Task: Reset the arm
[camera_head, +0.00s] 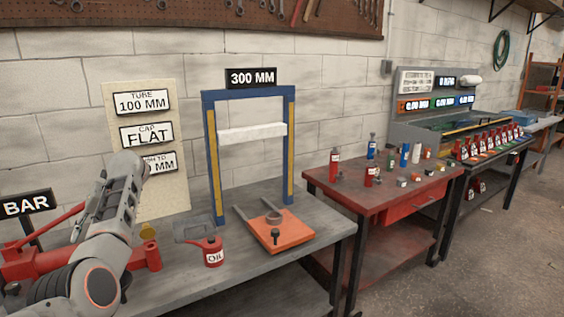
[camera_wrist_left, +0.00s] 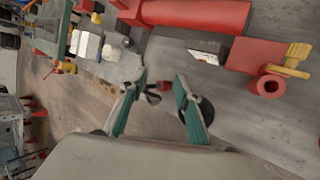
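My left arm (camera_head: 112,215) comes in from the left in the head view, bent upward over the near end of the grey bench, in front of the sign board. Its gripper is not clearly seen there. In the left wrist view my left gripper (camera_wrist_left: 160,85) has its two teal-padded fingers spread apart, with no held object visible between them. A small red item shows beyond the fingertips, and a dark round part is partly hidden behind the right finger. My right arm and gripper are in neither view.
A blue frame (camera_head: 207,150) with a white bar (camera_head: 252,132) stands on the grey bench (camera_head: 190,282). In front are an orange plate (camera_head: 282,236) and a red oil can (camera_head: 213,256). Red equipment (camera_head: 30,262) lies beside my arm. A red table (camera_head: 400,192) with bottles stands right.

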